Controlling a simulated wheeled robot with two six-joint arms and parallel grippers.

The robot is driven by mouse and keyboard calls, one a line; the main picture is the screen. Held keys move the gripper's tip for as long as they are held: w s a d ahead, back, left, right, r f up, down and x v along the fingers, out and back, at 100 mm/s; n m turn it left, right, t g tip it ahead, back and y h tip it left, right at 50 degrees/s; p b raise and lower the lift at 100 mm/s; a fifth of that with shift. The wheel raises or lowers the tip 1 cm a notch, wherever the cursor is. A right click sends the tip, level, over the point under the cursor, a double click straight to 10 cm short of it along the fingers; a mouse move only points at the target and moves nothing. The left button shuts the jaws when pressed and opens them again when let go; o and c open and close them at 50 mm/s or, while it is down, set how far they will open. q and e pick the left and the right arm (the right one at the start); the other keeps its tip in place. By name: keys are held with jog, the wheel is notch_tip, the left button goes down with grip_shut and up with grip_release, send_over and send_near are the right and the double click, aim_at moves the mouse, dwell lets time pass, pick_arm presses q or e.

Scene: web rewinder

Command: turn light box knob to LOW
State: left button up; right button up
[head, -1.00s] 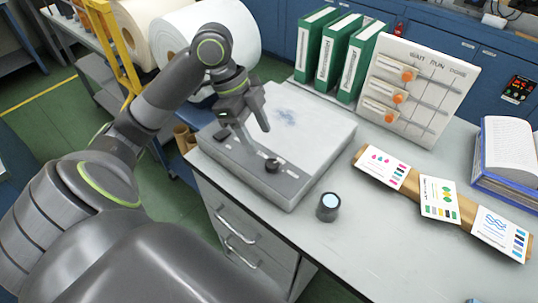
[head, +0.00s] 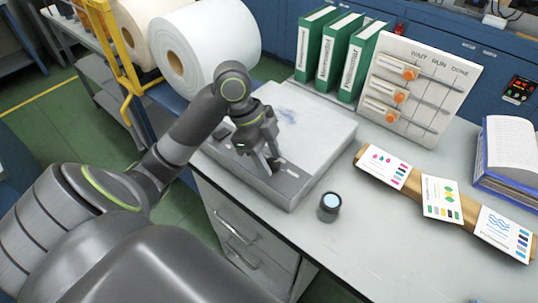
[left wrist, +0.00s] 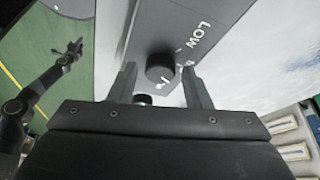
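The light box (head: 315,130) is a pale flat-topped box on the table with a grey front strip. Its black knob (left wrist: 160,67) shows in the left wrist view, with the white word LOW (left wrist: 200,33) to its upper right. My left gripper (left wrist: 158,82) is open, with one finger on each side of the knob in that view; I cannot tell whether they touch it. In the head view my left gripper (head: 271,164) is down at the front strip and partly hides the knob. An arm, seemingly my right, shows at the left of the wrist view; its gripper (left wrist: 75,48) is small and unclear.
A black loupe-like cylinder (head: 329,206) stands right of the light box. Green binders (head: 338,55) and a slider board (head: 420,90) stand behind it. Printed cards (head: 441,199) and an open book (head: 510,150) lie to the right. The table's front middle is clear.

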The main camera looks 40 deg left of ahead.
pick_arm(q)
jog(key=c, duration=0.8)
jog(key=shift+o, duration=0.2)
jog(key=shift+s+r+n+t+p, duration=0.1)
jog(key=shift+r+n+t+p, duration=0.15)
jog(key=shift+n+p, duration=0.65)
jog(key=n+t+y+p, duration=0.1)
jog(key=n+p, duration=0.3)
jog(key=p, duration=0.2)
jog(key=n+t+y+p, duration=0.1)
jog(key=n+y+p, duration=0.1)
jog(key=n+p, duration=0.3)
jog(key=d+n+t+y+p, duration=0.1)
jog(key=n+p, duration=0.4)
jog(key=p, duration=0.2)
jog(key=shift+s+y, duration=0.25)
jog(key=shift+y, duration=0.05)
jog(key=shift+f+n+y+p, duration=0.2)
jog(key=shift+n+y+p, duration=0.1)
jog(key=shift+n+p, duration=0.8)
jog(key=o, duration=1)
